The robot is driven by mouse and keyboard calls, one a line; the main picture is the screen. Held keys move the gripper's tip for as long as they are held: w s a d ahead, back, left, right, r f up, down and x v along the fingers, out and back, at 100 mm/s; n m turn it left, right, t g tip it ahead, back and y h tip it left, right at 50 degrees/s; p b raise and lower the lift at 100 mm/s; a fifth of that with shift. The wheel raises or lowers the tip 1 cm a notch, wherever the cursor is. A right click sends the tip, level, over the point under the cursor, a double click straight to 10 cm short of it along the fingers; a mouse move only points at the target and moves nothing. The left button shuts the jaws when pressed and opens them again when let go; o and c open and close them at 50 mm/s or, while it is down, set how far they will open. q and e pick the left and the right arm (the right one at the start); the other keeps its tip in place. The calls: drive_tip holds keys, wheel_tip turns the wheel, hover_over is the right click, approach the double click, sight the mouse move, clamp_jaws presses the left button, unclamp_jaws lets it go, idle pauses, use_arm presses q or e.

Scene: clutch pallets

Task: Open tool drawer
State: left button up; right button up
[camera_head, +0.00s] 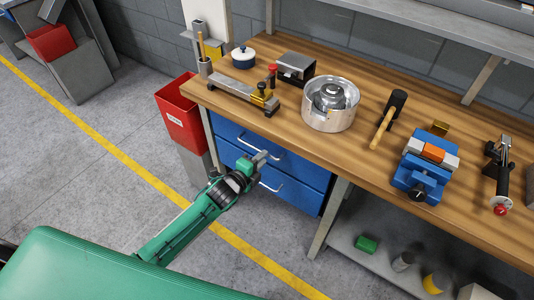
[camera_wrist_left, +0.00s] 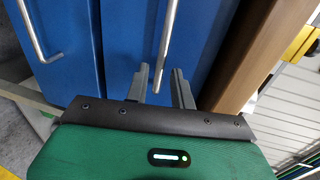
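The blue upper drawer (camera_head: 228,130) sits just under the workbench top, with a silver bar handle (camera_head: 246,143). It looks closed. A blue lower drawer (camera_head: 297,196) with its own handle (camera_head: 268,187) is below it and also looks closed. My left gripper (camera_head: 257,160) is in front of the upper drawer, at its handle. In the left wrist view the fingers (camera_wrist_left: 162,85) are apart, and the upper handle (camera_wrist_left: 166,40) runs between them; I cannot tell if they touch it. The lower handle (camera_wrist_left: 32,30) is to the left there. My right gripper is not in view.
The wooden workbench (camera_head: 300,135) carries a metal pot (camera_head: 330,105), a hammer (camera_head: 388,121) and a blue vise (camera_head: 425,170). A red bin (camera_head: 181,113) stands left of the drawers. A low shelf (camera_head: 345,242) is to the right. Floor in front is clear.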

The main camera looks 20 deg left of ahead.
use_arm(q)
drive_tip(key=shift+x, duration=1.9)
drive_tip(key=shift+c, duration=0.3)
clamp_jaws()
